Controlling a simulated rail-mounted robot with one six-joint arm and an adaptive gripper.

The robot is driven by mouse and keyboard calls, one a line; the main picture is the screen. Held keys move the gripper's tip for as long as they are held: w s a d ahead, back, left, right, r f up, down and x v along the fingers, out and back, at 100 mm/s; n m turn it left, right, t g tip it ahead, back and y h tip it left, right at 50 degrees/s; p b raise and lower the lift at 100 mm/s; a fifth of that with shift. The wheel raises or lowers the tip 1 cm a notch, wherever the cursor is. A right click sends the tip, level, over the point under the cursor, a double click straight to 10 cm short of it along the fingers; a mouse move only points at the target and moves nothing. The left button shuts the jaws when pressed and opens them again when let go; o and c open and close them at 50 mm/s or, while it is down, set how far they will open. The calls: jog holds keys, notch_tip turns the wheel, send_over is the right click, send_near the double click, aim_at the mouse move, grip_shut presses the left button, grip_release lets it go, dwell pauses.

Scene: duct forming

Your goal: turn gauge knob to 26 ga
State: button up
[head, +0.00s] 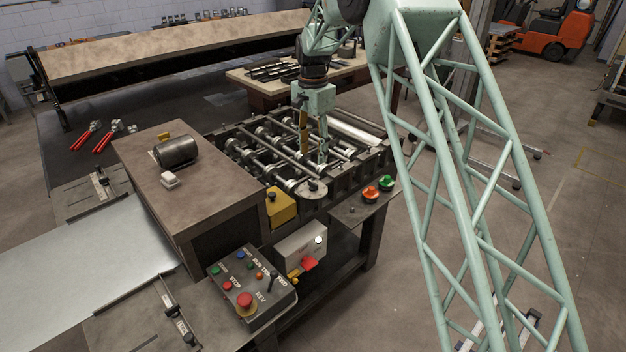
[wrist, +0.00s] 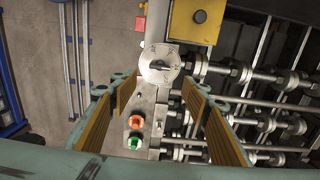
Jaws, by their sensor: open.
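The gauge knob is a small round metal disc with a dark pointer slot and markings too small to read. It shows in the head view (head: 311,188) at the front corner of the roller machine, and in the wrist view (wrist: 160,67) at upper centre. My gripper (head: 314,156) hangs fingers down over the rollers, behind the knob in the head view. In the wrist view my gripper (wrist: 158,92) is open and empty, its yellow-padded fingers wide apart. The knob lies beyond and between the fingertips, apart from them. Nothing hides its face in the wrist view.
A yellow box (head: 281,207) stands close beside the knob; it also shows in the wrist view (wrist: 198,17). Orange (head: 370,193) and green (head: 386,183) buttons sit on the nearby ledge. Roller shafts (head: 280,150) fill the machine bed. A control panel (head: 250,285) stands in front.

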aim_at(313, 182)
notch_tip(313, 182, down, 12)
jog(key=shift+r+p, duration=0.1)
jog(key=shift+p, duration=0.45)
dwell(0.3)
jog(key=c, duration=0.9)
jog(key=shift+o, duration=0.2)
